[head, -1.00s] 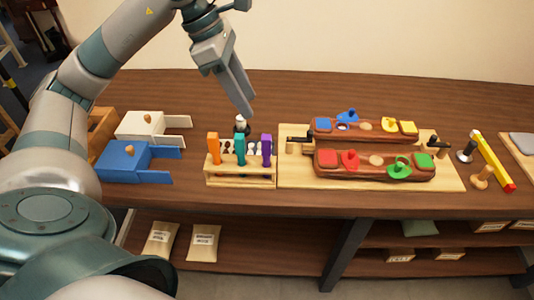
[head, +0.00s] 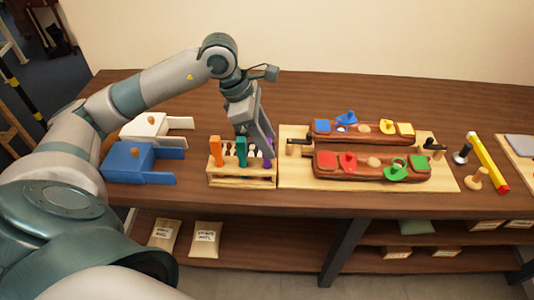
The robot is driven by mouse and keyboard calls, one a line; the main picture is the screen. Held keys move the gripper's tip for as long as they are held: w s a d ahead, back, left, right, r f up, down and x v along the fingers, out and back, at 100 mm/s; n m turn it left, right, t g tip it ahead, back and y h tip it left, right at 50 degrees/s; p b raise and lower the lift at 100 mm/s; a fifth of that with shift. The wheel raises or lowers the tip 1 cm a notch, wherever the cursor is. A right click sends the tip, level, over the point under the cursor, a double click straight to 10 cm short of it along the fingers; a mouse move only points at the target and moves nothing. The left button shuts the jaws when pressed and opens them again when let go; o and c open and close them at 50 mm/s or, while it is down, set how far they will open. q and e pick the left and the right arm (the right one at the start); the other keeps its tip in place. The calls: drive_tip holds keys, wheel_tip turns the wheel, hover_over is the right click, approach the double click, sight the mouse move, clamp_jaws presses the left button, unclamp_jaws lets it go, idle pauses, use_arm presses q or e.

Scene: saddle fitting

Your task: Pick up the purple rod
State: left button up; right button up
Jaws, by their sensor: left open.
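The purple rod (head: 268,151) stands upright at the right end of a small wooden rack (head: 243,181). It is now partly hidden by my left gripper (head: 270,150). An orange rod (head: 215,151) and a teal rod (head: 241,152) stand in the same rack to its left. My left gripper is open, pointing down, with its fingers at the top of the purple rod. I cannot tell whether the rod is between the fingers. My right gripper is not in view.
A blue box (head: 128,162) and a white box (head: 147,126) stand left of the rack. A wooden board (head: 300,178) with two brown bases and coloured pieces lies right of it. A yellow and red bar (head: 488,161) lies farther right. The back of the table is clear.

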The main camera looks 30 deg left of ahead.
use_arm(q)
drive_tip(key=shift+f, duration=0.15)
drive_tip(key=shift+p+x, duration=0.75)
drive_tip(key=shift+x, duration=0.05)
drive_tip(key=shift+w+d+f+p, duration=0.15)
drive_tip(key=shift+f+p, duration=0.15)
drive_tip(key=shift+f, duration=0.25)
drive_tip(key=shift+w+a+f+p, duration=0.1)
drive_tip(key=shift+f+p, duration=0.15)
drive_tip(key=shift+f, duration=0.25)
drive_tip(key=shift+x, duration=0.75)
drive_tip(key=shift+c, duration=0.6)
clamp_jaws()
